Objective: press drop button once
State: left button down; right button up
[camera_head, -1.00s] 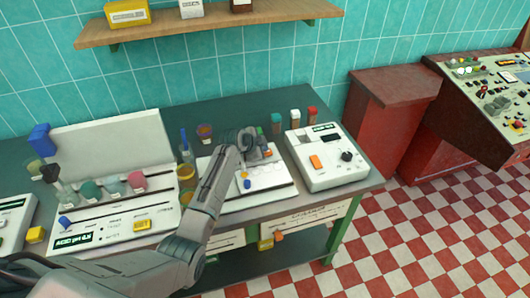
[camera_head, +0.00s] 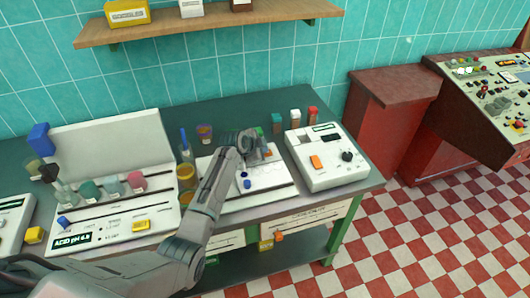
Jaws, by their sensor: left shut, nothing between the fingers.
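A white flat device (camera_head: 270,192) lies at the middle of the dark green bench, with small blue parts (camera_head: 246,184) on its face. My left arm reaches over it from the left. My left gripper (camera_head: 264,152) is shut and empty, low over the back part of this device. The gripper hides what is directly under its tips, so I cannot tell whether it touches anything. No label reading "drop" is legible, so I cannot tell which button is the drop button. My right gripper is not in view.
A white box (camera_head: 328,160) with an orange button (camera_head: 316,162) and black knob stands to the right. Several capped bottles stand behind it. A white kit (camera_head: 110,226) with flasks and a raised lid is at the left. A wooden shelf (camera_head: 215,25) hangs above.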

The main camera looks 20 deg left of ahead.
pick_arm(q)
jog(key=shift+r+p, duration=0.75)
jog(key=shift+r, duration=0.1)
jog(key=shift+r, duration=0.15)
notch_tip(320, 180, up, 5)
jog(key=p, duration=0.4)
jog(key=shift+f, duration=0.2)
dwell(0.4)
